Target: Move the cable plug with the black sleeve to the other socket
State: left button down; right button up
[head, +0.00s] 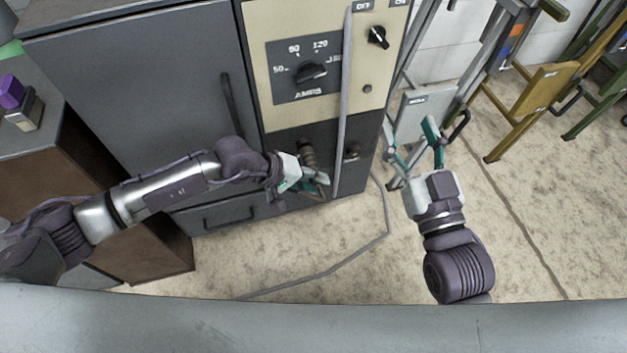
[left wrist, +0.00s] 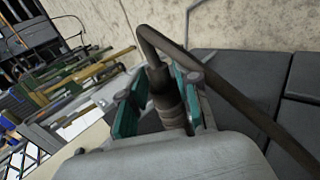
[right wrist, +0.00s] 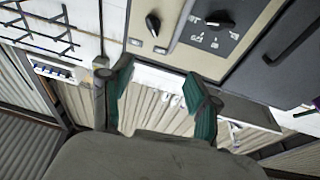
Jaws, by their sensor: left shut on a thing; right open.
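The cable plug (left wrist: 168,100) has a dark brown-black sleeve and sits between the two teal fingers of my left gripper (left wrist: 155,92), which is shut on it. Its dark cable (left wrist: 228,92) bends away to the right. In the head view my left gripper (head: 314,180) is low at the machine's dark lower panel, with a brownish plug-like part (head: 308,154) just above it. I cannot tell whether the plug is seated in a socket. Another socket (head: 352,152) shows to the right on that panel. My right gripper (head: 410,137) is open and empty, right of the machine; its fingers spread in the right wrist view (right wrist: 162,92).
The machine's beige panel carries an amps dial (head: 312,72) and a switch (head: 377,36). A grey box (head: 418,112) and coloured stands (head: 548,85) are at right.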

dwell(0.3)
pick_arm(q)
jog(key=shift+w+b, duration=0.2)
jog(key=shift+b, duration=0.15)
pick_arm(e)
jog(key=r, duration=0.1)
jog(key=r+t, duration=0.1)
jog(key=shift+s+a+r+t+y, duration=0.15)
jog(key=shift+s+r+t+y, duration=0.15)
jog(key=shift+s+r+y, duration=0.1)
jog(key=shift+r, duration=0.2)
dwell(0.4)
pick_arm(q)
jog(key=shift+a+b, duration=0.1)
jog(key=shift+b, duration=0.2)
pick_arm(e)
jog(key=shift+s+r+t, duration=0.45)
jog(key=shift+r+t, duration=0.35)
pick_arm(q)
jog(key=shift+s, duration=0.1)
pick_arm(e)
jog(key=shift+s+r+t+y, duration=0.3)
jog(key=shift+r+t, duration=0.1)
jog(key=shift+r, duration=0.1)
